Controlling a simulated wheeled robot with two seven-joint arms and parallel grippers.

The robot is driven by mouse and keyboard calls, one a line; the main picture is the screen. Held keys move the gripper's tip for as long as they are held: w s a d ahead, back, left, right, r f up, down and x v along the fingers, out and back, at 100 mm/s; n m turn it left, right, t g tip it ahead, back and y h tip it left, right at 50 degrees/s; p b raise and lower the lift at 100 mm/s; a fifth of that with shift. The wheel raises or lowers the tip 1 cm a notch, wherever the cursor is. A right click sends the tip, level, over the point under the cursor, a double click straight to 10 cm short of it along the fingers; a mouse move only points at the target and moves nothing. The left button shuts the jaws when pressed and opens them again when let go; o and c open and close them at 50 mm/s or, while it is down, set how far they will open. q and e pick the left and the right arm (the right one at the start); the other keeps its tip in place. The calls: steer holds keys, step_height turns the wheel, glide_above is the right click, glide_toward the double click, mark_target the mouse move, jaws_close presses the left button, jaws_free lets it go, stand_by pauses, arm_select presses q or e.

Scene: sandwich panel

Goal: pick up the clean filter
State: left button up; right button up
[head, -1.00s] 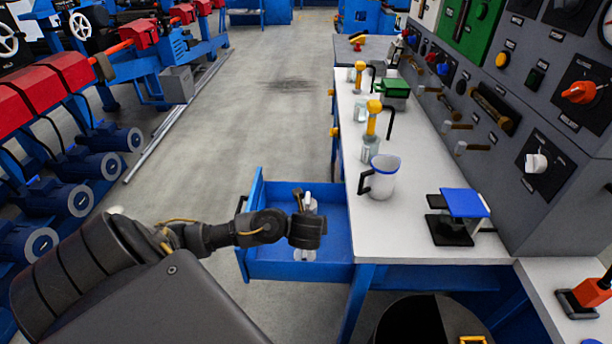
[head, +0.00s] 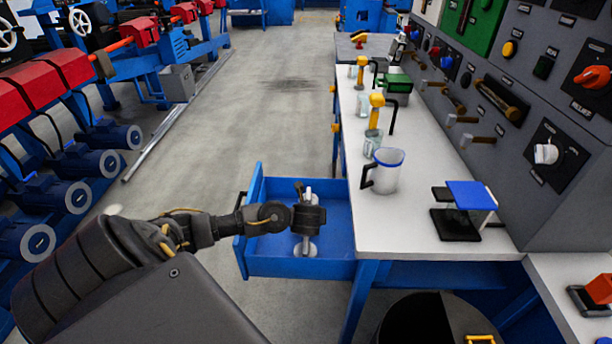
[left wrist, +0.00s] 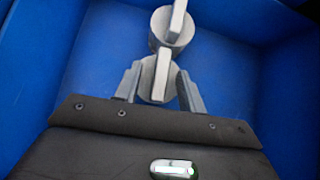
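An open blue drawer (head: 330,225) holds two pale grey round pieces with flat upright white tabs, likely the filters. In the left wrist view, the nearer filter (left wrist: 158,82) stands between my left gripper's fingers (left wrist: 160,78), and the farther filter (left wrist: 172,30) stands just beyond it. I cannot tell which is the clean one. The fingers are apart, one on each side of the nearer filter; whether they touch it is unclear. In the head view, my left gripper (head: 307,222) is over the drawer and hides part of the filters. My right gripper is not in view.
Drawer walls surround the left gripper closely. The white bench (head: 425,220) on the right carries a white jug (head: 386,172) and a small blue-topped stand (head: 470,196). A dark round bin (head: 412,325) stands below. The floor (head: 270,110) beyond the drawer is clear.

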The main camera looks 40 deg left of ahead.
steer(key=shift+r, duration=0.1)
arm_select(q)
jaws_close()
steer(key=shift+r, duration=0.1)
stand_by(0.5)
